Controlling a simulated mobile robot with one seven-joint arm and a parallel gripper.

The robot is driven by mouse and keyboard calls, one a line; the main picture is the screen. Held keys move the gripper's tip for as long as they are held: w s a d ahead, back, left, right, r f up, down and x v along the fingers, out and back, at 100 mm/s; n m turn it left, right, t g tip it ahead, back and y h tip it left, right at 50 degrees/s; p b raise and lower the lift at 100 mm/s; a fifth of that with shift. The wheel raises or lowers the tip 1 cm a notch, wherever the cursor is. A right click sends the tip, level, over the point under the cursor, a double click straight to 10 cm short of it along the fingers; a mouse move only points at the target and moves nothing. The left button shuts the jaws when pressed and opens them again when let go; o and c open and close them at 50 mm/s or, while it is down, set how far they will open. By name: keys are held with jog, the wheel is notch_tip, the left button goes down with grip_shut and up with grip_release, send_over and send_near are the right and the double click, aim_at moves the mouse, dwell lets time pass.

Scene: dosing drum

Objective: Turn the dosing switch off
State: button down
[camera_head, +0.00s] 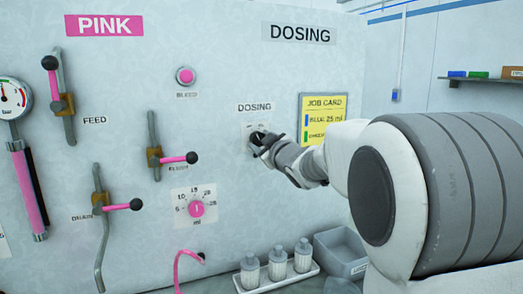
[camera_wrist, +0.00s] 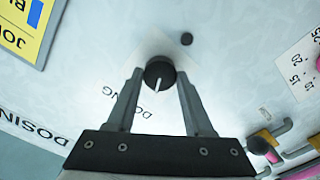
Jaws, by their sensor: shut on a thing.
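The dosing switch is a round black knob (camera_wrist: 160,68) with a white pointer line, set on a pale plate on the panel under a small DOSING label (camera_head: 254,107). In the wrist view its pointer line runs toward the gripper's palm, leaning slightly left. My gripper (camera_wrist: 160,78) has one fingertip on each side of the knob and is shut on it. In the head view my gripper (camera_head: 263,146) is at the switch plate and hides most of the knob. The writing on the plate is too small or covered to read.
A yellow job card (camera_head: 323,118) hangs right of the switch. A pink dial (camera_head: 196,209), a lever with a pink handle (camera_head: 178,159) and a pink button (camera_head: 185,76) are to the left. A tray (camera_head: 262,286) of several bottles and a grey bin (camera_head: 342,251) stand below.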

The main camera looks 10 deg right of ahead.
jog(key=shift+n+b, duration=0.3)
jog(key=shift+n, duration=0.2)
jog(key=shift+c, duration=1.4)
grip_release()
jog(key=shift+s, duration=0.1)
jog(key=s+d, duration=0.3)
jog(key=s, duration=1.4)
jog(key=shift+d, duration=0.2)
